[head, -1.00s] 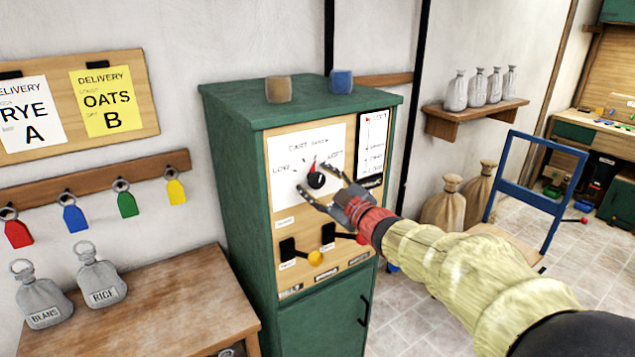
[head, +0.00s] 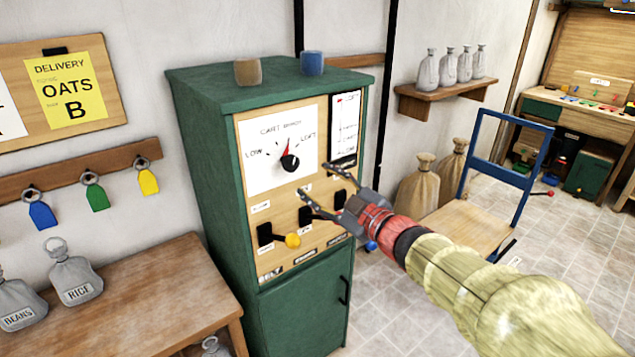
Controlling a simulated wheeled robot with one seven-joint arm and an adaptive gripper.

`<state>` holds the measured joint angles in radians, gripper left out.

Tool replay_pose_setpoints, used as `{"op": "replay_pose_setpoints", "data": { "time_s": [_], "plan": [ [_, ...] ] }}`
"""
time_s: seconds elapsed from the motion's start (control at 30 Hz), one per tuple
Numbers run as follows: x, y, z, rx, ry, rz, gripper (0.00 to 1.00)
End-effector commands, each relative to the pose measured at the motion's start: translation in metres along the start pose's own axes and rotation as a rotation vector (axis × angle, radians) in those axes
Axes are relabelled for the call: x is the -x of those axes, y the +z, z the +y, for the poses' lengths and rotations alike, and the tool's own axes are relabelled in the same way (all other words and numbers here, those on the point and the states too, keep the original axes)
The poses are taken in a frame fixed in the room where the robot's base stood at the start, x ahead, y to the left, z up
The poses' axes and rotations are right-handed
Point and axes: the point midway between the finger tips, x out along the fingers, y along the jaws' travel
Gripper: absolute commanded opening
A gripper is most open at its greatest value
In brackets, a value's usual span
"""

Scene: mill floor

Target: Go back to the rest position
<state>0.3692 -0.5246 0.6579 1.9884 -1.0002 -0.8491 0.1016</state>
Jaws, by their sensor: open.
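My gripper (head: 315,182) is open and empty. It stands in front of the green control cabinet (head: 215,190), at the lower right of the white dial plate. The black dial knob (head: 290,163) is to the left of the upper fingertip, and its red pointer is turned upward. My fingers and wrist cover part of the cabinet's panel and one of its levers. A lever with a yellow ball end (head: 293,241) shows below the gripper. I see no gap or contact clearly between the fingers and the panel.
A wooden table (head: 170,300) with grey sacks labelled BEANS (head: 18,305) and RICE (head: 75,280) stands at left. A blue-framed chair (head: 490,190) and brown sacks (head: 418,188) are beyond my arm at right. Open tiled floor (head: 400,315) lies between.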

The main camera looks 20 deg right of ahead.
Motion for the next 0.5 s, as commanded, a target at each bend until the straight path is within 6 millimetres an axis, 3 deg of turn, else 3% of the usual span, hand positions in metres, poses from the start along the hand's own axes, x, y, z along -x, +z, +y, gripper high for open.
{"op": "replay_pose_setpoints", "data": {
  "time_s": [0.33,0.5],
  "plan": [
    [0.000,0.000,0.003,-0.003,0.010,-0.013,0.52],
    [0.011,0.001,0.020,-0.046,0.089,-0.136,0.52]
  ]
}}
